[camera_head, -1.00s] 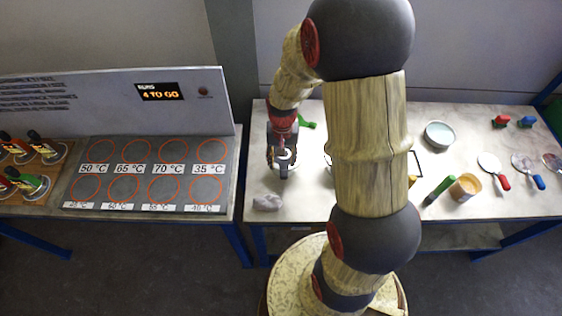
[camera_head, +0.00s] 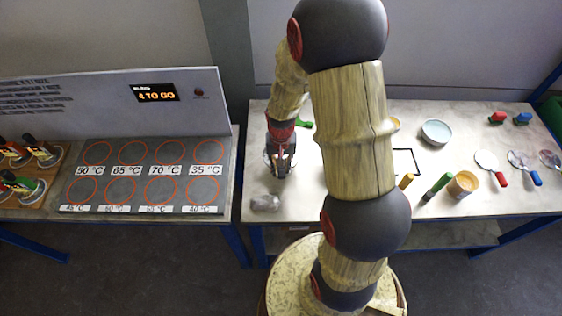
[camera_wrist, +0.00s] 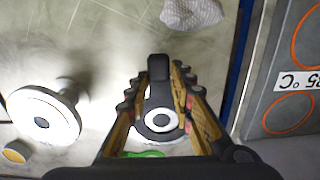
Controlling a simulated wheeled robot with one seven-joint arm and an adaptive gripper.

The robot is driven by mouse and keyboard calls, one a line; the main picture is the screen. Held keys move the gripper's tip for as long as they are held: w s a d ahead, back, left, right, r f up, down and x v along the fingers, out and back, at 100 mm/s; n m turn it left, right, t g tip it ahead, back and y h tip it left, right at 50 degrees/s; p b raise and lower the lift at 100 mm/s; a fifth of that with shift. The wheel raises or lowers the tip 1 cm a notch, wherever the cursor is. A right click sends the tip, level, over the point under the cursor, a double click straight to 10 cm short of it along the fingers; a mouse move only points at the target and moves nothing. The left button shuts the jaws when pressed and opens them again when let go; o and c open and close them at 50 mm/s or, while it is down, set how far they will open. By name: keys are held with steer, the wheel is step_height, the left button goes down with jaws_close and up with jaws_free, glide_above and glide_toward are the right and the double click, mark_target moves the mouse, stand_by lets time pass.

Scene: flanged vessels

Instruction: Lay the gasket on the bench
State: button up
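My gripper (camera_wrist: 160,70) is over the left part of the right bench and points down; it also shows in the head view (camera_head: 278,165). Its two fingers stand apart, one on each side of a black tab. The tab belongs to a dark ring-like piece, which looks like the gasket (camera_wrist: 159,68), with a pale ring at its middle. Whether the fingertips press on the tab I cannot tell. A white round flange (camera_wrist: 168,138) shows partly behind it; whether they touch is unclear.
The bench (camera_head: 330,210) has free room near its front edge. A crumpled grey cloth (camera_head: 265,202) lies there. A round dish (camera_head: 436,132), a tan cup (camera_head: 463,185) and a green marker (camera_head: 437,187) are to the right. A panel with marked circles (camera_head: 150,175) is on the left table.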

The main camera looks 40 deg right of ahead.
jaws_close()
steer(key=shift+r, duration=0.1)
